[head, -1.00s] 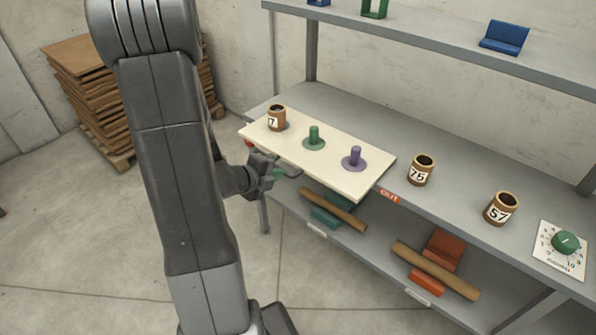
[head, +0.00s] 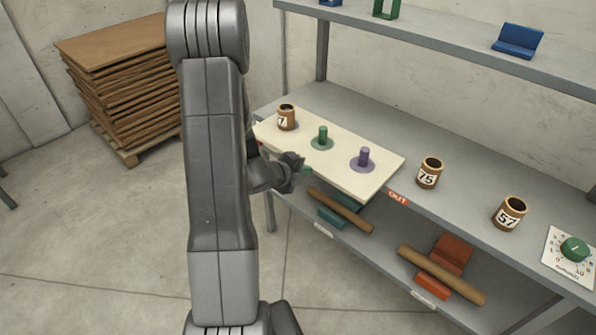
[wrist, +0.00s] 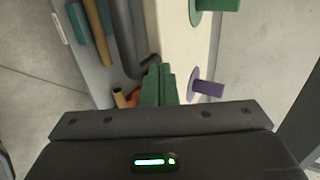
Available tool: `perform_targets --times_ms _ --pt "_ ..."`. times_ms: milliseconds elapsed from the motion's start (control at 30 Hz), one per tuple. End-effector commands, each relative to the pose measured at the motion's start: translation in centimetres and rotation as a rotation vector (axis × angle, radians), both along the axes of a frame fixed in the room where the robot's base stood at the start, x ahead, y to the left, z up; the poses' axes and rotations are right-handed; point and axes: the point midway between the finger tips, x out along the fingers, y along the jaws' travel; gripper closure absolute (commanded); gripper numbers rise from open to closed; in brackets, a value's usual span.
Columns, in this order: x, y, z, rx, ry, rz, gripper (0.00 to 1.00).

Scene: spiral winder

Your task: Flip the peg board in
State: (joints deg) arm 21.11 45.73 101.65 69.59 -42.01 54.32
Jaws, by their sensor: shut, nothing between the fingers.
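The peg board (head: 340,165) is a cream panel on the grey bench, its front edge hanging out past the bench edge. It bears a green peg (head: 322,138) and a purple peg (head: 363,158), both upright on round bases, and a brown cup marked 7 (head: 287,117). A red OUT label (head: 398,198) is on the bench edge at the board's right corner. My gripper (head: 300,172) is beside the board's front edge, shut and empty. In the wrist view its green fingertips (wrist: 158,85) are together next to the board edge (wrist: 178,50); I cannot tell whether they touch it.
Brown cups marked 75 (head: 429,173) and 57 (head: 510,213) and a green dial (head: 574,249) stand on the bench to the right. The lower shelf holds tubes (head: 340,209) and an orange block (head: 453,254). An upper shelf (head: 440,43) overhangs the back. Stacked boards (head: 125,85) are at left.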

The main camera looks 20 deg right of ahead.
Motion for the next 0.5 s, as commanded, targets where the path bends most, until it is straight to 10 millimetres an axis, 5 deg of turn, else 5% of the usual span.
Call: perform_targets --times_ms 500 --pt "0.5 -1.3 -0.2 0.000 -0.001 -0.003 1.00"
